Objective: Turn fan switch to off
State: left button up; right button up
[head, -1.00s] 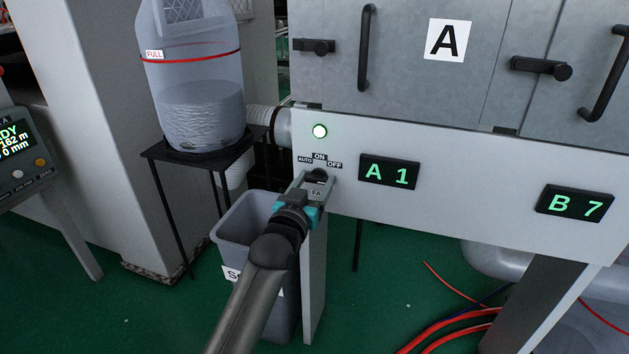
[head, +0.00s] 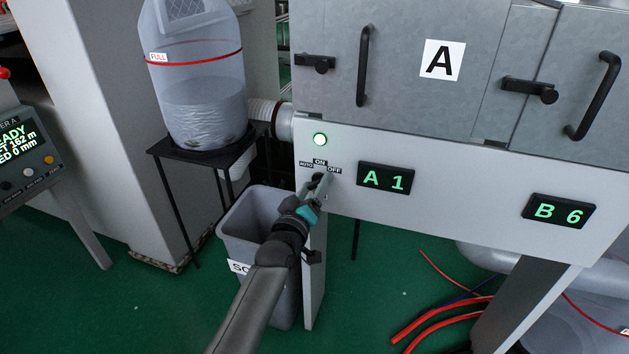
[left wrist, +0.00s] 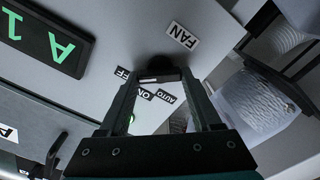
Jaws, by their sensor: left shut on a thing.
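The fan switch is a small black knob (head: 317,179) on the white panel (head: 450,190), below the AUTO, ON and OFF labels (head: 320,161). In the left wrist view the knob (left wrist: 159,66) sits between the fingertips beside the FAN label (left wrist: 183,37). My left gripper (head: 319,184) is shut on the knob and looks turned on its side in the head view. The fingers partly hide the knob, so I cannot tell which label it points at. My right gripper is not in view.
A grey bin (head: 240,240) stands below and left of the switch. A clear container (head: 203,100) sits on a black stand to the left. Displays reading A 1 (head: 385,178) and B 6 (head: 559,211) are on the panel. Red cables (head: 430,320) lie on the green floor.

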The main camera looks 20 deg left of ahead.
pick_arm(q)
jog(key=shift+n, duration=0.7)
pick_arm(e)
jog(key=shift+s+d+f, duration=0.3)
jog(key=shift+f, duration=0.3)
pick_arm(q)
jog(key=shift+f, duration=0.1)
jog(key=o, duration=1.4)
jog(key=shift+s+p, duration=0.1)
jog(key=shift+p, duration=0.2)
jog(key=shift+s, duration=0.2)
jog(key=shift+s+a+p, duration=0.15)
jog(key=shift+s+p, duration=1.1)
jog(key=shift+s, duration=2.45)
jog(key=shift+s+a+p, duration=0.1)
jog(key=shift+s+p, duration=1.15)
jog(key=shift+s, duration=2.4)
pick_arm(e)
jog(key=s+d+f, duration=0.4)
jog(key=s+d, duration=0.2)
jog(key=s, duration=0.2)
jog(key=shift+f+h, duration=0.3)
